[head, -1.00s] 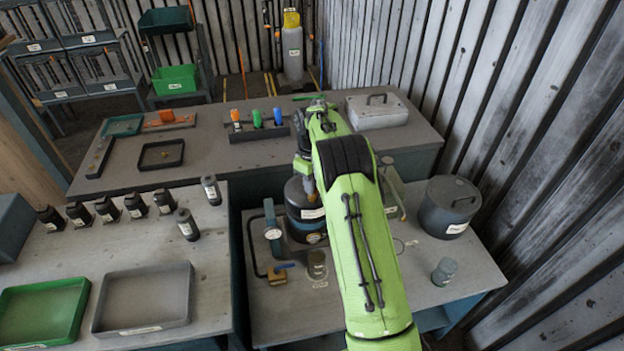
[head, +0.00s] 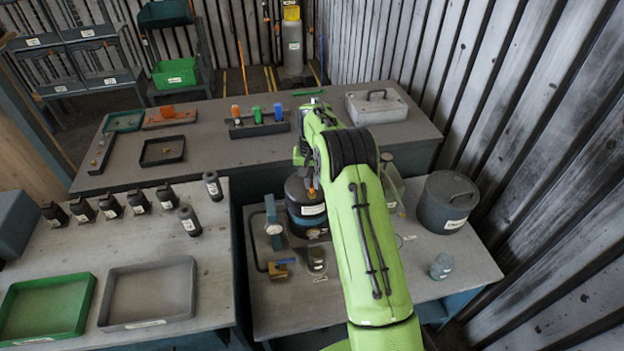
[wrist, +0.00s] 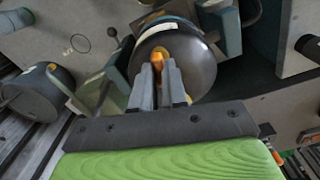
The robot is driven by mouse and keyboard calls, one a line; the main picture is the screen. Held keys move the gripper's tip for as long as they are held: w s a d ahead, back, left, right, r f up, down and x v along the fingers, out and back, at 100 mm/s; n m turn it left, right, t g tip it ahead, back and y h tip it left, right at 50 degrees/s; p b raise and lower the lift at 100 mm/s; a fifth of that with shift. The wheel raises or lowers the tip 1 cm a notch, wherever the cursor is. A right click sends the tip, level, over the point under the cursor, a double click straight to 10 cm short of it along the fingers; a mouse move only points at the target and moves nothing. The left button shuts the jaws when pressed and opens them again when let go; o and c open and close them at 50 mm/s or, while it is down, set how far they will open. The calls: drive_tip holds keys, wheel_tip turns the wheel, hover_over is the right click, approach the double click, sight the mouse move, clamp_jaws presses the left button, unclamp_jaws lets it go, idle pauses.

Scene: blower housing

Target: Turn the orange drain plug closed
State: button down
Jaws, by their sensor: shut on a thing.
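The orange drain plug (wrist: 157,57) stands out from the dark rounded blower housing (wrist: 196,72) in the wrist view. My gripper (wrist: 160,72) is shut on the plug, with one grey finger on each side of it. The plug's tip shows between the fingertips, and its lower part is hidden by the fingers. In the head view the dark housing (head: 300,196) stands on the near right bench, partly behind my green arm. A small bit of orange shows there at the housing's top, beside the arm. How far the plug is turned cannot be told.
A lidded grey pot (head: 447,203) and another jar (head: 442,266) are to the right. Black bottles and two trays fill the left bench. A corrugated wall (head: 560,140) bounds the right.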

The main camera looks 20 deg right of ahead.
sight(312, 184)
drive_tip(key=m, duration=0.3)
drive_tip(key=shift+w+m, duration=0.1)
drive_tip(key=shift+m, duration=0.2)
drive_tip(key=m, duration=0.3)
drive_tip(key=shift+m+b, duration=0.3)
drive_tip(key=shift+b, duration=0.05)
drive_tip(key=m+b, duration=0.1)
drive_tip(key=m, duration=0.5)
drive_tip(key=shift+r+m, duration=0.1)
drive_tip(key=shift+m, duration=0.2)
drive_tip(key=c, duration=1.2)
unclamp_jaws()
drive_tip(key=shift+o, duration=0.2)
wheel_tip(312, 184, up, 16)
drive_tip(key=p, duration=0.3)
drive_tip(key=shift+p, duration=0.4)
